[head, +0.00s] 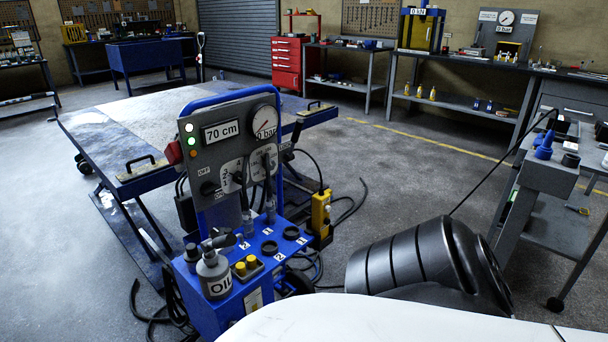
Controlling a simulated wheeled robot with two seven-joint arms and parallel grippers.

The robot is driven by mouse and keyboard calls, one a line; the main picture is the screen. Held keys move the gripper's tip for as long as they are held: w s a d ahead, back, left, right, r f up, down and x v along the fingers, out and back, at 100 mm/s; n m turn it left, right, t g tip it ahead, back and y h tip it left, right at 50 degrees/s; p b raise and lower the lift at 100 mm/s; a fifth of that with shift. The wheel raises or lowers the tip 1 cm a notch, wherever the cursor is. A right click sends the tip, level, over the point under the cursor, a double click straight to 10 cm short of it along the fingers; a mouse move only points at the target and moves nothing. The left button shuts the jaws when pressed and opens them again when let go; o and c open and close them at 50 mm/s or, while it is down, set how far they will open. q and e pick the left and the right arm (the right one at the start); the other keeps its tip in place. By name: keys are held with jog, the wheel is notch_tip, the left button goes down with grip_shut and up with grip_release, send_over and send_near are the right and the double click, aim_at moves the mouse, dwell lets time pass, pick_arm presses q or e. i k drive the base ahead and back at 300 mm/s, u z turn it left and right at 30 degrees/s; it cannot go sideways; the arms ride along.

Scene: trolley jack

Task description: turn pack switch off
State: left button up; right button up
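The blue power pack (225,290) stands in the middle foreground with a grey upright control panel (230,115). A dark rotary switch (208,188) sits low on the panel's left side, under a small OFF label (204,173). Its pointing direction is too small to tell. The display (221,131) reads 70 cm and the round gauge (264,122) is marked 0 bar. Neither gripper shows; only a black link of my arm appears at lower right, apart from the pack.
A blue lift table (115,115) stands behind and left of the pack. An oil can (214,275) stands on the pack's top. A yellow pendant (321,212) hangs at its right side. Cables lie on the floor. A grey trolley (550,178) stands at right.

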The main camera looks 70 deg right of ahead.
aim_at(208, 188)
jog(key=z, duration=1.05)
jog(key=i, duration=0.45)
